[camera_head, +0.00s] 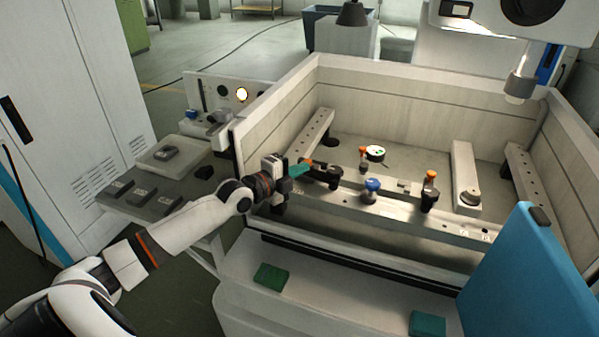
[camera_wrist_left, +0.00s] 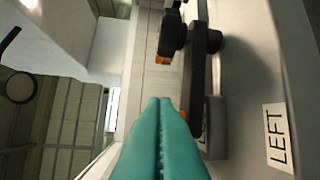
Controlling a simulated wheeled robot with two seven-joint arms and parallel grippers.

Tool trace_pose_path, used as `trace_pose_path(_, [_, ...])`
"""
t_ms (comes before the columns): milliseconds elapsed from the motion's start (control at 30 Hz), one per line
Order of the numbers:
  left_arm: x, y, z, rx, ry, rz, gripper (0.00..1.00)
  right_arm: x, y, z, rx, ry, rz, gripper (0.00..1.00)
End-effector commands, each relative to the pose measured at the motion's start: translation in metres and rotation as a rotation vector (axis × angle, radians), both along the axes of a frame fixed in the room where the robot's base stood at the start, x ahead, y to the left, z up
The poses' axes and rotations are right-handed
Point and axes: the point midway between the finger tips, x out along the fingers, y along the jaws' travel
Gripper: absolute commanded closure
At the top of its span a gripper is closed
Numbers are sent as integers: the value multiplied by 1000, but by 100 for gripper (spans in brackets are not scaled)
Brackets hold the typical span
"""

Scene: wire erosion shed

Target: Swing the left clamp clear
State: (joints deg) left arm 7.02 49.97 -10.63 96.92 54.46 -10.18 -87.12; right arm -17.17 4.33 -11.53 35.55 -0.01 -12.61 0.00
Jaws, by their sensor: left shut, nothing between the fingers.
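The left clamp (camera_head: 322,173) is a black arm with an orange part, at the left of the metal rail in the open tank. In the left wrist view the clamp (camera_wrist_left: 205,70) runs up and down the picture, right of my fingers, beside a label (camera_wrist_left: 277,137) reading LEFT. My left gripper (camera_head: 301,169) has its green fingers shut and empty, close to the clamp's left end. Its fingertips (camera_wrist_left: 160,101) show pressed together in the wrist view; I cannot tell whether they touch the clamp. My right gripper is not in view.
A second clamp (camera_head: 429,192) with an orange top stands farther right on the rail (camera_head: 400,208). A blue knob (camera_head: 371,186) and a round dial (camera_head: 375,153) lie between. Tank walls (camera_head: 285,105) surround this. A blue panel (camera_head: 530,275) stands at the front right.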

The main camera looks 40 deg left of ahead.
Motion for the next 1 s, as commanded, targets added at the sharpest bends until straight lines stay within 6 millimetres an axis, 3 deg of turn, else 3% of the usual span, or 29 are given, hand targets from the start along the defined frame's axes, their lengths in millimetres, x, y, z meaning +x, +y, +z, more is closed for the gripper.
trace_pose_path(267, [5, 3, -2, 1, 0, 0, 100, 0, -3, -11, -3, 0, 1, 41])
trace_pose_path(633, [26, 13, -2, 5, -3, 1, 100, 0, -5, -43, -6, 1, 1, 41])
trace_pose_path(1000, [51, 15, 2, 2, -1, 1, 100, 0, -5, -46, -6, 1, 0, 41])
